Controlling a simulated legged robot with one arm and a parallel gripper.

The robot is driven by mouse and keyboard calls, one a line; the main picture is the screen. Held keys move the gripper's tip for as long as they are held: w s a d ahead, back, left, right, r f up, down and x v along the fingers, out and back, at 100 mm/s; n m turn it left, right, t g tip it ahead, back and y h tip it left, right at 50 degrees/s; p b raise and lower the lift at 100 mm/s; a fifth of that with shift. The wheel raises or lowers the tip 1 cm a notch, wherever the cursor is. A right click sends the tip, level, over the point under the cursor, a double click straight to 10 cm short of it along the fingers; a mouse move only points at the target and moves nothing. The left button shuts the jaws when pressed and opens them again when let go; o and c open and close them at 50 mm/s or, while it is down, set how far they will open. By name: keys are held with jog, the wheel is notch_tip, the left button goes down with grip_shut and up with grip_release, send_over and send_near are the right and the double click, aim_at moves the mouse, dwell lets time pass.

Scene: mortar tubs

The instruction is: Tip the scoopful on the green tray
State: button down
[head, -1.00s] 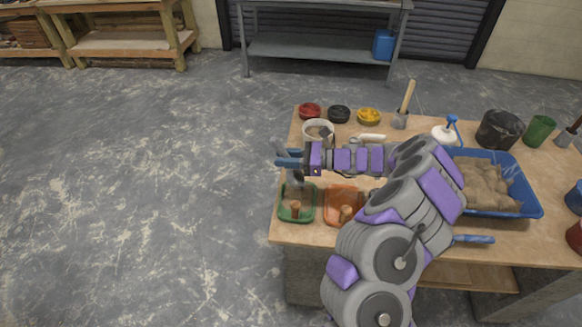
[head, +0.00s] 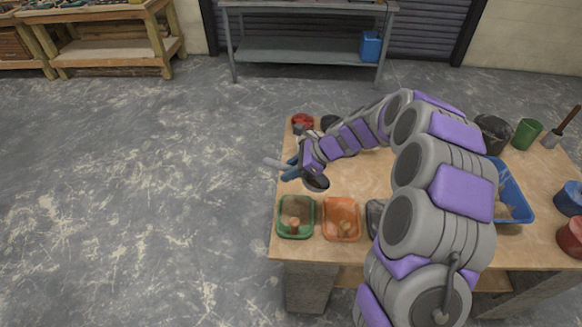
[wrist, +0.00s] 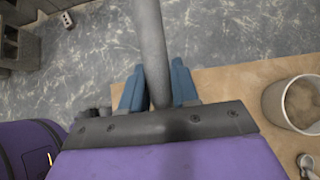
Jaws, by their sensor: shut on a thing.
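My gripper (head: 291,171) is above and behind the tray, near the table's left edge. Its blue fingers are shut on the grey handle of the scoop (head: 274,163), and the handle also runs between the fingers (wrist: 156,88) in the wrist view. A dark rounded end, seemingly the scoop's bowl (head: 316,183), shows on the table side of the fingers. Its contents cannot be made out. The green tray is not in the wrist view.
An orange tray (head: 341,234) stands right beside the green one, with a grey tray (head: 374,214) partly hidden by my arm. A white tub (wrist: 272,103) with pale material shows in the wrist view. A red pot (head: 302,122) stands behind. The blue tub (head: 521,197) is at right.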

jog(key=h+p, duration=0.1)
jog(key=r+h+p, duration=0.1)
jog(key=h+p, duration=0.1)
jog(key=shift+a, duration=0.3)
jog(key=shift+d+h+p, duration=0.3)
jog(key=shift+h+p, duration=0.15)
jog(key=shift+h, duration=0.35)
